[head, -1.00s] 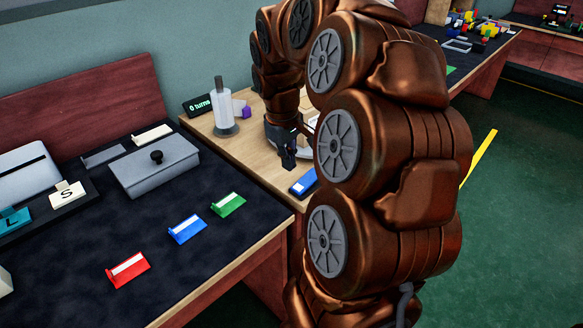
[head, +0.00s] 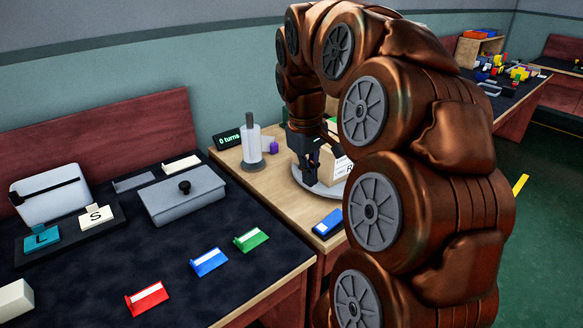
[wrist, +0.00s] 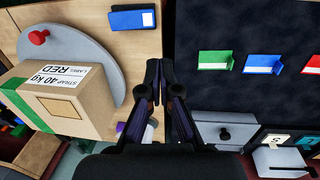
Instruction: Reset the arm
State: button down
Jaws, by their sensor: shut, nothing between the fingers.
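My gripper (head: 311,182) is shut and empty, in the air over the wooden table, in front of the round grey turntable and the cardboard box in the head view. In the wrist view my gripper (wrist: 160,66) has its fingers together between the wooden table and the dark bench mat. My brown arm arches across the right of the head view and hides part of the table and box.
The cardboard box (wrist: 63,100) sits on the grey turntable (wrist: 100,55). A blue block (head: 327,223) lies near the table's front edge. Red (head: 147,298), blue (head: 209,262) and green (head: 251,238) label holders lie on the dark mat. A grey cylinder post (head: 252,142) stands behind.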

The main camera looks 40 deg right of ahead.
jog(key=s+a+f+n+g, duration=0.1)
jog(key=s+a+f, duration=0.2)
jog(key=a, duration=0.4)
jog(key=s+a+f, duration=0.2)
jog(key=a+f, duration=0.1)
jog(key=a, duration=0.4)
jog(key=s+a+f+g+y, duration=0.1)
jog(key=s+a+f, duration=0.35)
jog(key=s, duration=0.25)
jog(key=s+a+f+g, duration=0.1)
jog(key=s+a+f, duration=0.35)
jog(key=s, duration=0.25)
notch_tip(320, 180, up, 20)
jog(key=t+p, duration=0.1)
jog(key=p, duration=1.6)
jog(key=shift+w+a+f+m, duration=0.2)
jog(key=shift+w+a+m, duration=0.2)
jog(key=shift+a, duration=0.05)
